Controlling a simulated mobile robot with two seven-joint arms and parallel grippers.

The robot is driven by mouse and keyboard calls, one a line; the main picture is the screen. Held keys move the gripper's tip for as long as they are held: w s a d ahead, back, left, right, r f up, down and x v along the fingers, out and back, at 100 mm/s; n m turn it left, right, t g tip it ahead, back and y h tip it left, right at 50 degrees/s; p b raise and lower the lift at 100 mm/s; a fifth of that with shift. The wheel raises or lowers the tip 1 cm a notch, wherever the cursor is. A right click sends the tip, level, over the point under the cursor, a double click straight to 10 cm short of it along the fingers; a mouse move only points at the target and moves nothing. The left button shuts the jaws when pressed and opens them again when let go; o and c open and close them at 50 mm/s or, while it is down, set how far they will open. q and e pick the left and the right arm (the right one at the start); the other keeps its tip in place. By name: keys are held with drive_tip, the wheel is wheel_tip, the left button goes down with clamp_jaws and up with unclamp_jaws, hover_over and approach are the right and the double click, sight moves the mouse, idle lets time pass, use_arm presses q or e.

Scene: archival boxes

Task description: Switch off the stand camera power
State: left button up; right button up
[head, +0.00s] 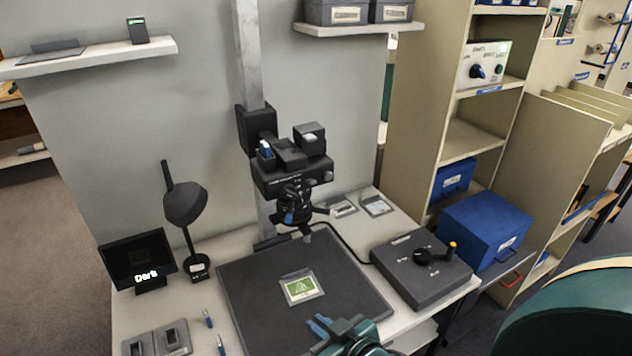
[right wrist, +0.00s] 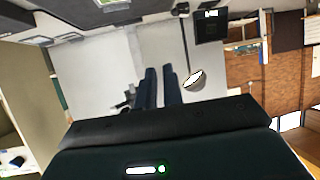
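The stand camera (head: 290,172) is a black unit mounted on the grey upright column (head: 249,60) above a dark baseboard (head: 345,283). I cannot tell which part is the power switch. My right gripper (head: 318,328) is over the front of the baseboard, below and apart from the camera. In the right wrist view its two dark fingers (right wrist: 160,85) stand slightly apart with a narrow empty gap. My left gripper is not in view.
A green-and-white card (head: 301,287) lies on the baseboard. A small dark screen (head: 138,260) and a black lamp (head: 186,205) stand at left. A grey box with a crank (head: 422,270) stands at right, beside a blue box (head: 484,232) and shelving.

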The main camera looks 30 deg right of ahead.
drive_tip(key=w+d+r+t, duration=0.1)
drive_tip(key=w+r, duration=0.1)
drive_tip(key=r, duration=0.1)
drive_tip(key=w+d+r+t, duration=0.1)
drive_tip(key=w+d+r, duration=0.1)
drive_tip(key=r, duration=0.2)
drive_tip(key=w+d+r+m+t+h, duration=0.1)
drive_tip(key=w+r, duration=0.1)
drive_tip(key=r, duration=0.1)
drive_tip(key=shift+d+r+b, duration=0.2)
drive_tip(key=shift+d+b, duration=0.15)
drive_tip(key=shift+d, duration=0.05)
clamp_jaws()
drive_tip(key=t+h, duration=0.1)
drive_tip(key=t, duration=0.1)
approach(311, 181)
drive_tip(key=s+r, duration=0.1)
drive_tip(key=s, duration=0.1)
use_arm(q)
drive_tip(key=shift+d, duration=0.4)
use_arm(e)
drive_tip(key=shift+w+d+r+m, duration=0.1)
drive_tip(key=shift+w+d+m, duration=0.15)
drive_tip(key=shift+m, duration=0.15)
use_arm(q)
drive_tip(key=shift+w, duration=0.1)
use_arm(e)
drive_tip(key=shift+w, duration=0.1)
